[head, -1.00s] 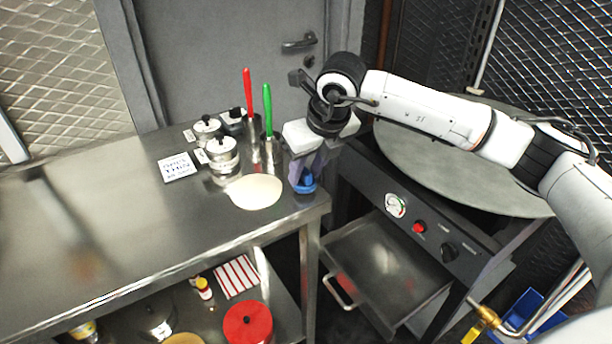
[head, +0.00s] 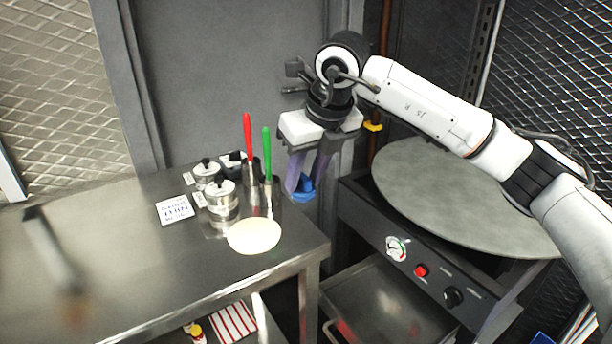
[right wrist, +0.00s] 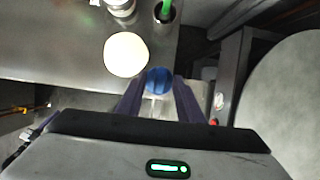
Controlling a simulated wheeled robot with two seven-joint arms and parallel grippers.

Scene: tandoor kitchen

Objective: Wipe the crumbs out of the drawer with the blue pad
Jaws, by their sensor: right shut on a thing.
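My right gripper (head: 308,185) is shut on the blue pad (head: 304,190), above the right end of the steel table in the head view. The pad also shows between the fingers in the right wrist view (right wrist: 159,80). The open drawer (head: 385,305) is under the oven's control panel, below and to the right of the gripper. Its bottom edge is cut off by the frame. I cannot make out crumbs in it. My left gripper is not in view.
The steel table (head: 130,270) bears a flat dough round (head: 254,235), steel pots (head: 221,197), and holders with a red and a green handle. The oven's round grey top (head: 460,190) and control panel (head: 420,265) stand right of the table, above the drawer.

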